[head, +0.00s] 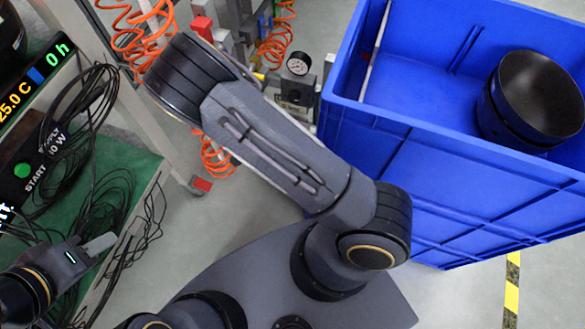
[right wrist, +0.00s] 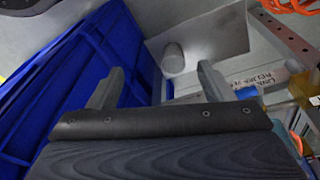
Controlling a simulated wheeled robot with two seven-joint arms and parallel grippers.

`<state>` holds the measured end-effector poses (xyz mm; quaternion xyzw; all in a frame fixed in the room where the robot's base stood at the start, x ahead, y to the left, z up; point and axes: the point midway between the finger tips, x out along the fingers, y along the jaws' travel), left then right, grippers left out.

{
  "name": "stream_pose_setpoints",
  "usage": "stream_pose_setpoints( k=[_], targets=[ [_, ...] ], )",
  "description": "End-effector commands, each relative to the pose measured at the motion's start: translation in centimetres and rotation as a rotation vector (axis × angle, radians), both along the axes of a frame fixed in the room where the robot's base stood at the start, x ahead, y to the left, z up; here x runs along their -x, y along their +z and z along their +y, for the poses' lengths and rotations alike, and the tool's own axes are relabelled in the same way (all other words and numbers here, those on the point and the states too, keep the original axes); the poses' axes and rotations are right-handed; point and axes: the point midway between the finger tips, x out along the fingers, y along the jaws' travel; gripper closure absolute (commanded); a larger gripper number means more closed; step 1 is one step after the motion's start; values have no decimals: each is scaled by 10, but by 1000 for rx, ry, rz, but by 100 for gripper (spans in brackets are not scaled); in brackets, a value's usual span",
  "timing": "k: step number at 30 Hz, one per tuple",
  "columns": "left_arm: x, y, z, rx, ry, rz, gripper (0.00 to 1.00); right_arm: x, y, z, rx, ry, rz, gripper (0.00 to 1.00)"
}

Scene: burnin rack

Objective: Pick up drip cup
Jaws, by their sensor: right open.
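A small pale grey cylinder, which looks like the drip cup (right wrist: 173,57), stands on a grey plate (right wrist: 205,40) in the right wrist view. My right gripper (right wrist: 160,84) is open and empty, its two fingers spread wide. The cup lies beyond the fingertips, in line with the gap between them and apart from both. I cannot make out the cup or right gripper in the head view. My left gripper (head: 92,248) is at the lower left, beside the green bench; its finger gap cannot be made out.
A blue crate (head: 440,155) stands at right, with a dark, round, bowl-like thing (head: 535,95) at its opening. Orange coiled hoses (head: 212,155) and a gauge (head: 298,65) are near the top.

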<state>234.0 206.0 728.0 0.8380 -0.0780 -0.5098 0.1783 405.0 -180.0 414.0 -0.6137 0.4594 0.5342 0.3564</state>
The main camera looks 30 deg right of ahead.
Motion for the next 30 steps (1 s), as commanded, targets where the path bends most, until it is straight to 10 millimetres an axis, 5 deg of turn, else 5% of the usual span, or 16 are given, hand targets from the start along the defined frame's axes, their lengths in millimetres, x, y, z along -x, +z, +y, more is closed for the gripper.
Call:
stream_pose_setpoints(
  k=[1, 6, 30],
  targets=[
    [0, -23, 0, 0, 0, 0, 64, -4, -36, -9, 80, 1, -20, 26],
    [0, -45, 0, 0, 0, 0, 64, -22, -78, -29, 247, -8, -112, 26],
    [0, -88, 0, 0, 0, 0, 64, -43, -161, -77, 310, -10, -159, 26]
  ],
)
